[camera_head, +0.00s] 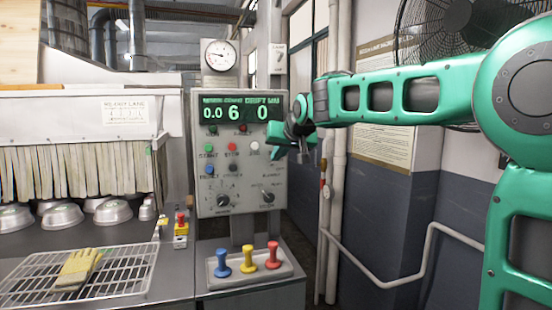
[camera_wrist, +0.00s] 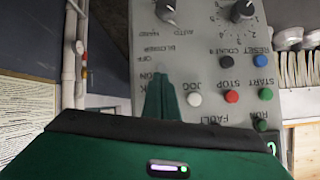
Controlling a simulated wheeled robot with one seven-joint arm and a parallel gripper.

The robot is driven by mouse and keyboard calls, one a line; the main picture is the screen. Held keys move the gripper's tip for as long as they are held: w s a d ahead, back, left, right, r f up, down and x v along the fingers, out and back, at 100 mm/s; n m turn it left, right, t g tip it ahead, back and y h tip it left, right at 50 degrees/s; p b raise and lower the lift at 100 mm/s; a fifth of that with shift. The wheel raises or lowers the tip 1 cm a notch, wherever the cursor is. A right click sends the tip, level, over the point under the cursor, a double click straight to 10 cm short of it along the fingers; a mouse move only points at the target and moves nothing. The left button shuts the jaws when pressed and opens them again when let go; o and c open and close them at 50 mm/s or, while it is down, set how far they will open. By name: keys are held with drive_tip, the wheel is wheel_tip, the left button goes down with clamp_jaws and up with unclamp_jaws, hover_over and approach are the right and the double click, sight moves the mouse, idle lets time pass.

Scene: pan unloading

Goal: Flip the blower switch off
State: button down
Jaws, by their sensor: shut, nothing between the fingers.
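The grey control panel (camera_head: 240,180) stands in the middle of the head view, and it appears upside down in the wrist view (camera_wrist: 207,55). My gripper (camera_head: 277,154) is shut and empty at the panel's right edge, right of the white button. In the wrist view its closed fingers (camera_wrist: 161,78) reach toward the BLOWER label, beside the OFF and ON markings. The blower switch's lever is hidden by the fingers or too small to make out, so its position and any contact cannot be told.
Close to the fingers are the white button (camera_wrist: 194,99), red stop button (camera_wrist: 232,96), black cooler button (camera_wrist: 226,61) and a selector knob (camera_wrist: 166,10). A pipe (camera_head: 335,150) runs right of the panel. Coloured levers (camera_head: 247,257) stand below it.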

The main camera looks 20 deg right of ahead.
drive_tip(key=shift+s+f, duration=0.6)
drive_tip(key=shift+f, duration=0.35)
drive_tip(key=shift+r, duration=0.1)
drive_tip(key=shift+r, duration=0.7)
drive_tip(key=shift+s, duration=0.1)
